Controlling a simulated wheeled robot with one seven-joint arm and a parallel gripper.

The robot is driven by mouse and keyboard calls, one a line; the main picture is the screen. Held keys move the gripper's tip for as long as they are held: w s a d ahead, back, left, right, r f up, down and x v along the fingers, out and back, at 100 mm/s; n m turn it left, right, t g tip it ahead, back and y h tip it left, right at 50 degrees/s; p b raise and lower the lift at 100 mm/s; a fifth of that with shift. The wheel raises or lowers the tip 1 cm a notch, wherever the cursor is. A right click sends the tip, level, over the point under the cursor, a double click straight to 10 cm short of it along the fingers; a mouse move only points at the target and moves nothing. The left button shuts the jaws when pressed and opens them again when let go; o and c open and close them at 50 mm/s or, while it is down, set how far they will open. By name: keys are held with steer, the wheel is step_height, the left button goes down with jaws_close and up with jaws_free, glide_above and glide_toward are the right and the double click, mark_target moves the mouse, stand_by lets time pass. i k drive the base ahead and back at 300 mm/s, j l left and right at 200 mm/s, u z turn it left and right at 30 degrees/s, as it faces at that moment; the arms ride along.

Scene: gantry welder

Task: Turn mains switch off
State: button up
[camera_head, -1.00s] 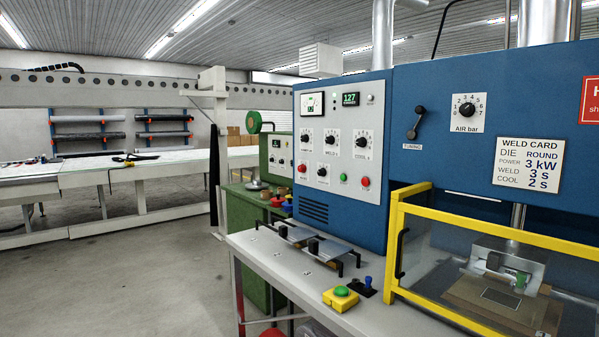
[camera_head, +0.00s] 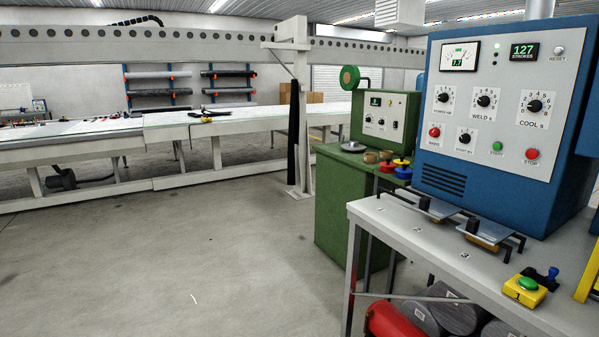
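The blue welder cabinet (camera_head: 560,190) stands at the right on the bench. Its light control panel (camera_head: 475,130) faces me. A red round control (camera_head: 434,131) at the panel's lower left has a small label that seems to read MAINS. Its on or off position is too small to tell. My gripper is not in view.
A white bench (camera_head: 400,215) with metal plates and a yellow box with a green button (camera_head: 525,287) stands before the cabinet. A green cabinet (camera_head: 340,210) is left of it. Rolls and a red cylinder (camera_head: 393,319) lie below. The floor (camera_head: 190,270) at left is clear.

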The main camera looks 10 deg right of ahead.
mark_target(436, 132)
steer(key=i+j+u, duration=0.35)
steer(key=i, duration=0.55)
steer(key=i+u, duration=0.35)
steer(key=i, duration=0.6)
steer(key=i+z, duration=0.2)
steer(key=i, duration=0.5)
steer(key=i+j+z, duration=0.25)
steer(key=i, duration=0.45)
steer(key=i+z, duration=0.2)
steer(key=z, duration=0.2)
steer(key=i+z, duration=0.15)
steer(key=z, duration=0.25)
steer(key=i+z, duration=0.2)
steer(key=z, duration=0.25)
steer(key=i+j+z, duration=0.15)
steer(key=z, duration=0.25)
